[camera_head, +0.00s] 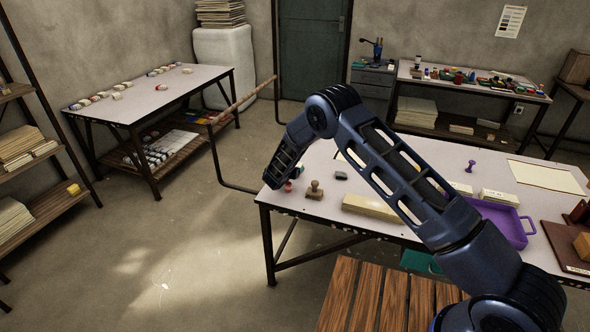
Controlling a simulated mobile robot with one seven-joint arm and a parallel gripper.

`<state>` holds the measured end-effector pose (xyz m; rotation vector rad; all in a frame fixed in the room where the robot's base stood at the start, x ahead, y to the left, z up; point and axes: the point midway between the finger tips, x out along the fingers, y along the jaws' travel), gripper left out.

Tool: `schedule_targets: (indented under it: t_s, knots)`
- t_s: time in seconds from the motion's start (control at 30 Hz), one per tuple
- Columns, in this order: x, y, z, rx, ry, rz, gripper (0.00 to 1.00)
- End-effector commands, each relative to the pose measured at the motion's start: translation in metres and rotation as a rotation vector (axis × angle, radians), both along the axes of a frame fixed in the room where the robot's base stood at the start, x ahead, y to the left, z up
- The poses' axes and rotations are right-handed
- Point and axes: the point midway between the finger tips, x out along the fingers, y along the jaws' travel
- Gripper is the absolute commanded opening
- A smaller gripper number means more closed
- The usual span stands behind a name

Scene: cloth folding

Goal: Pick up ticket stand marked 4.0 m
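My gripper (275,180) is at the left end of the near table, low over its edge close to a small red object (288,187). Its fingers are too dark and small to tell whether they are open or shut. Two pale block-like pieces with dark marks, one pale block (461,188) and another pale block (500,197), lie on the table to the right of my arm. Their marks are too small to read, so I cannot tell whether either is the ticket stand marked 4.0 m. My arm hides part of the tabletop.
On the near table (330,212) are a wooden stamp (315,190), a dark block (341,175), a long yellowish block (372,207), a purple tray (517,226) and a purple stamp (470,166). A slatted wooden bench (365,295) stands in front. The floor at left is clear.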

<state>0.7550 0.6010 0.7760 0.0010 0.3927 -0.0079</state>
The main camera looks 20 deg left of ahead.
Motion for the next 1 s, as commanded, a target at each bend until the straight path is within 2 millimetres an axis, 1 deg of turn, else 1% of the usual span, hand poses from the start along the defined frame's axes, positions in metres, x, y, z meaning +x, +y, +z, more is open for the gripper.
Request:
schedule_targets:
  t_s: [0.33,0.5,0.7,0.77,0.8,0.93,0.97,1.0]
  knots:
    - [0.041,-0.001,-0.016,0.001,0.0,-0.001,0.76]
    - [0.049,0.0,-0.02,0.001,0.0,0.0,0.76]
    - [0.049,-0.001,-0.02,0.001,0.0,0.0,0.76]
    - [0.049,-0.001,-0.02,0.001,0.0,0.0,0.65]
    - [0.049,-0.001,-0.019,0.001,0.0,0.0,0.57]
    - [0.049,-0.001,-0.019,0.001,0.0,0.0,0.31]
    - [0.049,-0.001,-0.019,0.001,0.0,0.0,0.29]
    - [0.049,-0.001,-0.019,0.001,0.0,0.0,0.29]
